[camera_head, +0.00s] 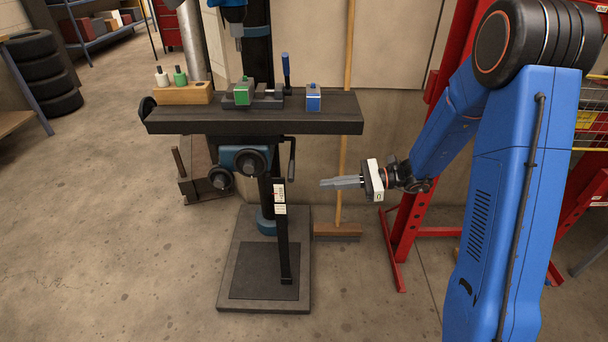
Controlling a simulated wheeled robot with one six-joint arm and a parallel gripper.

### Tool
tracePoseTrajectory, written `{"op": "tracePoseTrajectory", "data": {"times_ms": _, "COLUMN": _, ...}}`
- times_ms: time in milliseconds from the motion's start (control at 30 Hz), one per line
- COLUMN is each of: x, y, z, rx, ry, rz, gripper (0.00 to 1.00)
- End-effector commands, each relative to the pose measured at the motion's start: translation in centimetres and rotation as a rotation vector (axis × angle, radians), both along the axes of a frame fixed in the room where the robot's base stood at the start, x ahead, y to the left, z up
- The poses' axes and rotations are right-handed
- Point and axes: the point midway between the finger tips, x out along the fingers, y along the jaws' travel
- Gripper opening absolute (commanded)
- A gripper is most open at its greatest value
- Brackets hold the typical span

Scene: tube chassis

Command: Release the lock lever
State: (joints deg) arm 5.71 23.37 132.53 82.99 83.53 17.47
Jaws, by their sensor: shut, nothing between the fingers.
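A drill press stands in the middle, with a dark work table (180,121) on its column. No part is clearly marked as the lock lever. A short dark lever (292,160) hangs below the table, right of the round black knobs (249,162). A lever with a blue grip (286,66) stands upright above the table. A long black upright bar with white labels (283,245) runs down to the base. My gripper (322,183) is shut and empty, pointing left. In the picture it is right of the hanging lever and the bar, apart from both.
A green block (242,92) in a vise and a blue block (313,98) sit on the table. A wooden block with small bottles (183,93) is at its left. A broom (340,205) and a red frame (405,215) stand right.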

Motion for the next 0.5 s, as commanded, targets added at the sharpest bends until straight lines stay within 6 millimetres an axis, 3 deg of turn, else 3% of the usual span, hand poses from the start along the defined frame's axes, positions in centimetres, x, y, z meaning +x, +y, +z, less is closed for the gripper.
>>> {"op": "tracePoseTrajectory", "data": {"times_ms": 233, "x": 0.6, "y": 0.8, "z": -0.5, "rx": 0.015, "ry": 0.016, "rz": -0.016, "gripper": 0.00}}
{"op": "tracePoseTrajectory", "data": {"times_ms": 500, "x": 0.7, "y": 4.5, "z": -1.0, "rx": 0.015, "ry": 0.017, "rz": -0.013, "gripper": 0.00}}
